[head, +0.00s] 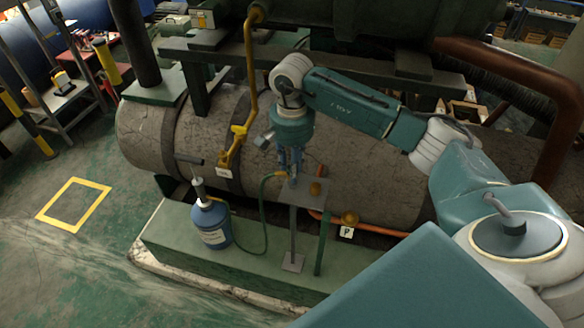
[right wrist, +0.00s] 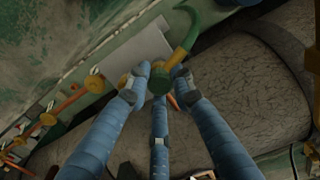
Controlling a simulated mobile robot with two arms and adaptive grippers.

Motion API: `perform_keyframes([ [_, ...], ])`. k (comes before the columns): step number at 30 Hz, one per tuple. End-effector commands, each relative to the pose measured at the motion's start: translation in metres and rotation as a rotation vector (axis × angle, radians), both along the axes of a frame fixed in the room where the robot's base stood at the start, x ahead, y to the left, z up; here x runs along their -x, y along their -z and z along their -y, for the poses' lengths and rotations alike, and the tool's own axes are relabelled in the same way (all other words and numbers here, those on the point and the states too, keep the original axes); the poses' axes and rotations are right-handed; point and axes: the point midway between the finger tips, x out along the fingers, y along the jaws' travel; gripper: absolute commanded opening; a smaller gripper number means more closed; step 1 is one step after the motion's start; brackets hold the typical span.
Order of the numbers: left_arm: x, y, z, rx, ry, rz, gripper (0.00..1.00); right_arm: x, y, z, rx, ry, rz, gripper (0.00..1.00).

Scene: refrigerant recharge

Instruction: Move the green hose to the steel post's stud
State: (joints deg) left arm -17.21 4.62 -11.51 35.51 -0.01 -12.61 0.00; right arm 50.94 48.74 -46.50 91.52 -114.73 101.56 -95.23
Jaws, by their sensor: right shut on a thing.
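The green hose (head: 264,215) hangs in a loop from the blue bottle (head: 214,226) up to my right gripper (head: 290,178). My right gripper is shut on the hose's end fitting, which shows between the blue fingers in the right wrist view (right wrist: 160,78), with the hose (right wrist: 190,38) curving away. The steel post (head: 293,228) stands upright with a grey top plate (head: 296,196). The gripper is close above the plate's left part. A copper-coloured cap (head: 315,188) is on the plate's right side. I cannot tell whether the fitting touches the plate; a stud beneath it is hidden. My left gripper is out of view.
A large grey tank (head: 370,165) lies right behind the post. An orange pipe with a knob (head: 350,218) and a "P" tag runs right of it. A yellow pipe with a valve (head: 239,132) is at left.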

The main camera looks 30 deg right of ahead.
Motion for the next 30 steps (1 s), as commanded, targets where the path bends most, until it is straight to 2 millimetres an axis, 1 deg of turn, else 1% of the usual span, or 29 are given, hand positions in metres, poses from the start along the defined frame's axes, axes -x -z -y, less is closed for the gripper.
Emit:
perform_keyframes([
  [30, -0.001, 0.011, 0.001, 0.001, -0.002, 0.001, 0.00, 0.000, 0.013, 0.000, -0.001, 0.000, 0.001, 0.00],
])
